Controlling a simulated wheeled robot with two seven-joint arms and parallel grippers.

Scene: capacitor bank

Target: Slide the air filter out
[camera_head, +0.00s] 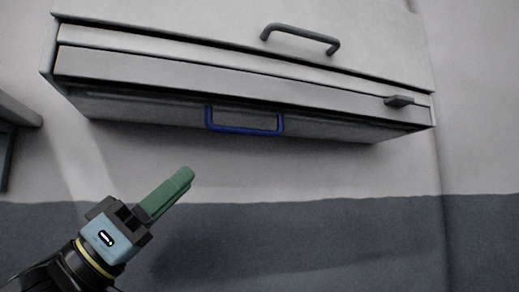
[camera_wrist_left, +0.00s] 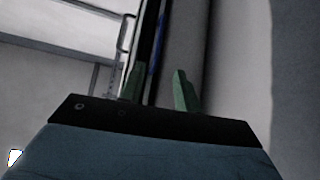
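A blue U-shaped handle (camera_head: 245,131) sits on the lower front of a grey wall-mounted housing (camera_head: 200,77). It looks like the handle of the air filter, whose body is hidden inside the housing. My left gripper (camera_head: 187,174) is below and to the left of the blue handle, apart from it, with its green fingers pointing up and right. In the left wrist view the two fingers (camera_wrist_left: 159,74) stand apart with nothing seen between them, and a thin blue strip (camera_wrist_left: 156,52) shows beyond them. My right gripper is in neither view.
A grey handle (camera_head: 302,37) is on the upper panel of the housing. A small dark latch (camera_head: 399,101) sticks out at its right end. A grey ledge (camera_head: 18,110) juts in at the left edge. The space below the housing is free along the wall.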

